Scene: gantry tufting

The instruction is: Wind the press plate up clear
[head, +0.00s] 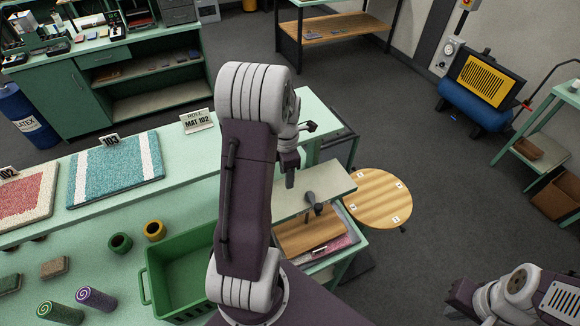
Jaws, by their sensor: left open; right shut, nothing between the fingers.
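The press stands right of centre in the head view, with a pale green-grey flat top (335,187) and a dark screw handle (314,202) standing on it. A wooden board (308,234), possibly the press plate, shows below that top, with a pinkish piece (342,244) under its right side. The gap between them is hard to judge. My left gripper (292,163) is open, above and behind the handle and apart from it. My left arm hides the press's left side. My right gripper (460,297) is shut and empty at the lower right, far from the press.
A round wooden stool (380,196) stands close right of the press. Open floor (445,200) lies between the stool and the right-hand rack.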

